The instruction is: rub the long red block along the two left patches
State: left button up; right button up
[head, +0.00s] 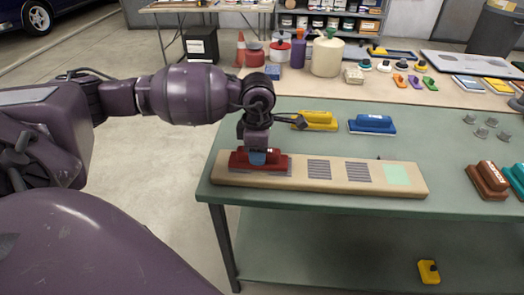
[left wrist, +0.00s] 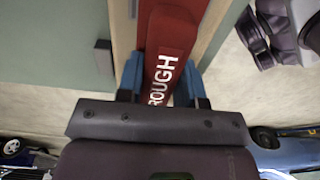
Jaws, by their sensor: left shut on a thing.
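The long red block (head: 240,160) lies at the left end of a tan board (head: 300,185) on the green table. My left gripper (head: 257,157) is shut on it from above. The left wrist view shows the red block (left wrist: 168,35) with white lettering "ROUGH" between blue fingers. A grey patch (head: 276,171) shows partly from under the block; the rest is hidden. Two striped patches, a nearer one (head: 319,169) and one further right (head: 357,172), and a pale green patch (head: 397,175) lie bare along the board. My right gripper is not in view.
A yellow block (head: 316,120) and a blue block (head: 372,124) stand behind the board. A brown block (head: 487,180) and a teal block (head: 516,178) are at the right. A back table (head: 340,92) holds jars and tools. The board right of the red block is clear.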

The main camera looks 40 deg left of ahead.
pick_arm(q)
jog(key=shift+s+a+f, duration=0.1)
jog(key=shift+s+a, duration=0.15)
jog(key=shift+a, duration=0.15)
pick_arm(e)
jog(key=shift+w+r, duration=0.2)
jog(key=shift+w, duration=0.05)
pick_arm(q)
jog(key=shift+d, duration=0.1)
jog(key=shift+w+d, duration=0.35)
jog(key=shift+d, duration=0.25)
jog(key=shift+w+d+b, duration=0.3)
jog(key=shift+w+d, duration=0.1)
jog(key=shift+d, duration=0.25)
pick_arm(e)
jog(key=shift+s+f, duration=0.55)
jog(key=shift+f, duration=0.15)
pick_arm(q)
jog(key=shift+a, duration=0.15)
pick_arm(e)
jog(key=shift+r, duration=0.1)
pick_arm(q)
jog(key=shift+s+a, duration=0.3)
jog(key=shift+a, duration=0.05)
jog(key=shift+s+a, duration=0.15)
jog(key=shift+a, duration=0.15)
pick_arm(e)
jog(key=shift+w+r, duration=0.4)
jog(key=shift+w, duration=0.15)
